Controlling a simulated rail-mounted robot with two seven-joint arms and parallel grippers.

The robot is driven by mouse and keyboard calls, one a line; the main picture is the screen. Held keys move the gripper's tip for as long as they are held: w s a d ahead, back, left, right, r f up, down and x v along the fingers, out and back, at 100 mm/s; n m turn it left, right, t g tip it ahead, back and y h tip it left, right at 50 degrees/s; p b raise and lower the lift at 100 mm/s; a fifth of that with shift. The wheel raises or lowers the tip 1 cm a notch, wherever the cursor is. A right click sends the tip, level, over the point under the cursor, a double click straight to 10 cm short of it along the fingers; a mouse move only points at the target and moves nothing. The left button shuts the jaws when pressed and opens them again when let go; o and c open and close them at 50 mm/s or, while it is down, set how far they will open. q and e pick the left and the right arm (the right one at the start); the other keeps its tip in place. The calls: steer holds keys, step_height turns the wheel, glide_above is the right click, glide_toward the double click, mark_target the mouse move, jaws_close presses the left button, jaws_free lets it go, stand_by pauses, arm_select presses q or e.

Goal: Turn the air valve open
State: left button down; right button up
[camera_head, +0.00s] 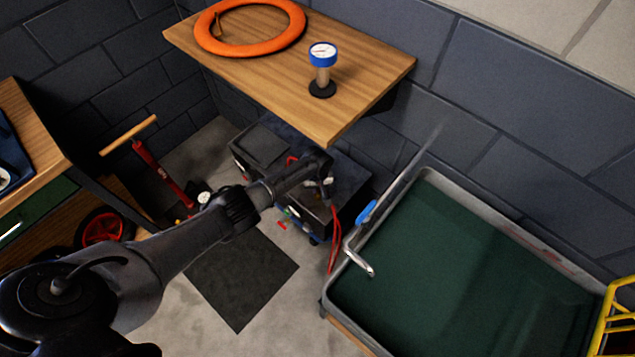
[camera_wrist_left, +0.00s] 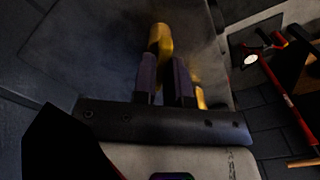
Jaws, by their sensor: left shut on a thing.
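My left gripper (camera_head: 327,192) reaches down over the dark compressor-like box (camera_head: 349,187) on the floor, below the wooden shelf. In the left wrist view its two dark fingers (camera_wrist_left: 165,85) are shut on a yellow, brass-coloured piece (camera_wrist_left: 160,38), which looks like the air valve. It sticks out past the fingertips. Another yellow part (camera_wrist_left: 201,97) shows beside the right finger. In the head view the arm and gripper hide the valve, and its turn angle cannot be told. My right gripper is not in view.
A green-bottomed basin (camera_head: 470,270) stands at right. A red pump (camera_head: 160,172) stands at left.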

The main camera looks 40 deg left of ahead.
arm_select(q)
steer(key=n+p, duration=0.1)
steer(key=n, duration=0.2)
steer(key=shift+r+n, duration=0.1)
steer(key=shift+n, duration=0.2)
steer(key=shift+n+p, duration=0.5)
steer(key=shift+n, duration=1.3)
steer(key=c, duration=1.2)
jaws_free()
steer(key=shift+o, duration=0.2)
step_height(320, 180, up, 14)
steer(key=p, duration=1)
steer(key=shift+f, duration=0.2)
